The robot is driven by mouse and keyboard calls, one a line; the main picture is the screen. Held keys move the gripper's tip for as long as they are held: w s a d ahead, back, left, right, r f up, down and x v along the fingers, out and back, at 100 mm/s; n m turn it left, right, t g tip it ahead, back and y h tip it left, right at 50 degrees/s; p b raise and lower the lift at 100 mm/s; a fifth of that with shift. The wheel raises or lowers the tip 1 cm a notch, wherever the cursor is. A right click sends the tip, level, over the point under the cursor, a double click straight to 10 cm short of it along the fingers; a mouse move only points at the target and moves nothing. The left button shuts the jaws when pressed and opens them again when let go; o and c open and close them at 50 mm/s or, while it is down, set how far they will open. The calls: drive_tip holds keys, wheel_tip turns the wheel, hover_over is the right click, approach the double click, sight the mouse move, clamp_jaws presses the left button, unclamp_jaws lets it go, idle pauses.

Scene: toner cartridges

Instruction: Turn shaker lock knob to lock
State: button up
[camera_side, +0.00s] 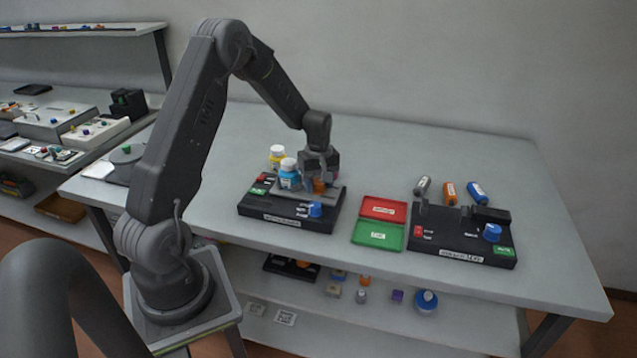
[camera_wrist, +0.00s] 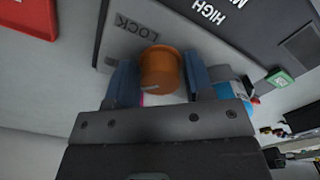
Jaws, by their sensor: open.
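The orange lock knob (camera_wrist: 161,72) is on the shaker's pale plate, next to the printed word LOCK. It also shows in the side view (camera_side: 319,186), partly hidden by my gripper. My gripper (camera_wrist: 160,66) is open, with one finger on each side of the knob; I cannot tell whether either finger touches it. In the side view my gripper (camera_side: 320,178) points down over the right part of the shaker. The shaker (camera_side: 262,212) is a black box with a grey platform holding a blue bottle (camera_side: 289,178) and a yellow bottle (camera_side: 277,156). A pale line marks the knob's face.
A blue knob (camera_side: 315,209) sits on the shaker's front. Red (camera_side: 383,207) and green (camera_side: 377,235) trays lie to its right. Farther right is another black device (camera_side: 462,245), with several small cylinders behind it. The table behind the shaker is clear.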

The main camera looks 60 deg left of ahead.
drive_tip(key=shift+c, duration=0.2)
drive_tip(key=c, duration=0.6)
